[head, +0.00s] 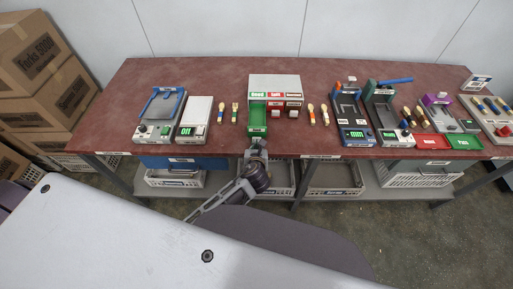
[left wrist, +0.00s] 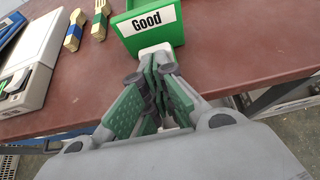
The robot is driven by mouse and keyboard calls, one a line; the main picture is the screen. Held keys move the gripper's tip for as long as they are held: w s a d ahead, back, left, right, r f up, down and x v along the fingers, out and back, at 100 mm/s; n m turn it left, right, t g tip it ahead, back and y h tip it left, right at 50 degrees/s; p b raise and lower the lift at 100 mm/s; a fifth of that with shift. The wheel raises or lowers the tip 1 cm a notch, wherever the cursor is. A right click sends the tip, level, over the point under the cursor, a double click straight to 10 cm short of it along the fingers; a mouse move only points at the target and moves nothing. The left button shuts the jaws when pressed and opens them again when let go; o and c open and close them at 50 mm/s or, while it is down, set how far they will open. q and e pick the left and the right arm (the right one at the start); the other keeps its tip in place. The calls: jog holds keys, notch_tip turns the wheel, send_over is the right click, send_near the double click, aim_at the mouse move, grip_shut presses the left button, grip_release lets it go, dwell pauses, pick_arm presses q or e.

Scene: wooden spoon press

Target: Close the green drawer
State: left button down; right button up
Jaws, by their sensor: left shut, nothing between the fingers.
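The green drawer (head: 257,121) sticks out toward me from the white cabinet (head: 275,85) on the red-brown table. In the left wrist view, the drawer front (left wrist: 150,28) is green with a white "Good" label, and a pale handle (left wrist: 153,48) sits below the label. My left gripper (head: 258,147) is shut and empty at the table's front edge, directly before the drawer. In the left wrist view its fingertips (left wrist: 155,60) are at the handle; I cannot tell whether they touch it. My right gripper is not in view.
Wooden spoons (left wrist: 74,30) lie left of the drawer, and more spoons (head: 318,114) lie to its right. A white scale-like device (head: 194,118) stands further left. Several devices and trays fill the right side. Cardboard boxes (head: 38,55) are stacked at the far left.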

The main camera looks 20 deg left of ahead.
aim_at(257, 122)
pick_arm(q)
jog(key=shift+w+a+r+p, duration=0.1)
jog(key=shift+w+a+p, duration=0.1)
jog(key=shift+w, duration=0.15)
jog(key=shift+w+a+r+p, duration=0.1)
jog(key=shift+w+p, duration=0.1)
jog(key=shift+w, duration=0.15)
jog(key=w+a+p, duration=0.1)
jog(key=w, duration=0.3)
jog(key=w+a+p, duration=0.1)
jog(key=w, duration=0.3)
jog(key=w+a+p, duration=0.1)
jog(key=w, duration=0.3)
jog(key=shift+w+a+f+p, duration=0.1)
jog(key=shift+w+a+p, duration=0.1)
jog(key=shift+p, duration=0.15)
jog(key=shift+w+a, duration=0.25)
jog(key=shift+w, duration=0.55)
